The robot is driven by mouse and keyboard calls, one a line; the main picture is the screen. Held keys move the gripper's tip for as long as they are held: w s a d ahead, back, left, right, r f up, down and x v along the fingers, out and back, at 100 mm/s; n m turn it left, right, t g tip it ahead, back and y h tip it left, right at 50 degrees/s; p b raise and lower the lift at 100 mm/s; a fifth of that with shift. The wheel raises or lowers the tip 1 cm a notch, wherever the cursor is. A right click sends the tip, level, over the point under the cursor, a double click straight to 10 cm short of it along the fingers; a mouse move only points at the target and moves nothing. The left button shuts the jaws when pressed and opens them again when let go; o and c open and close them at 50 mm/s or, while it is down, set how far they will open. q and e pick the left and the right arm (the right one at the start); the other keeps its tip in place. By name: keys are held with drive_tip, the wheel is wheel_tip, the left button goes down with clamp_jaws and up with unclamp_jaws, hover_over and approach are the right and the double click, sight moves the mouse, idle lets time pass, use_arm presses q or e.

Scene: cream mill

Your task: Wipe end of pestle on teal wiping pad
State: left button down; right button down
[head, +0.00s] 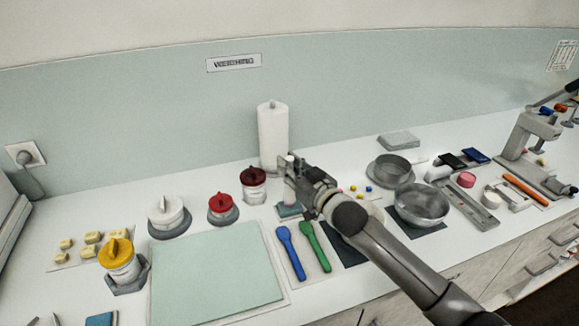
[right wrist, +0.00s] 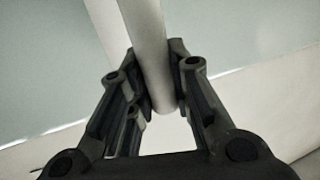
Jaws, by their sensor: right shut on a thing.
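My right gripper (head: 298,190) is shut on the pestle (head: 289,166), a pale grey-white rod held roughly upright. The right wrist view shows the rod (right wrist: 148,40) between both fingers of this gripper (right wrist: 163,95). A small teal pad (head: 288,212) lies on the counter below the pestle. The pestle's lower end is by the pad, but I cannot tell whether they touch. At the bottom left edge of the head view, dark tips that may be my left gripper (head: 45,321) barely show; their state is unclear.
A paper towel roll (head: 272,135) stands behind the pestle. Red-lidded jars (head: 222,208) are to the left, above a large pale green mat (head: 215,275). Blue (head: 291,255) and green (head: 315,247) spatulas lie in front. Metal bowls (head: 421,207) stand to the right.

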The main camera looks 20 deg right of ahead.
drive_tip(key=shift+f+b, duration=0.35)
drive_tip(key=shift+f, duration=0.4)
idle(1.2)
drive_tip(key=shift+d+p, duration=0.15)
drive_tip(key=shift+p, duration=0.15)
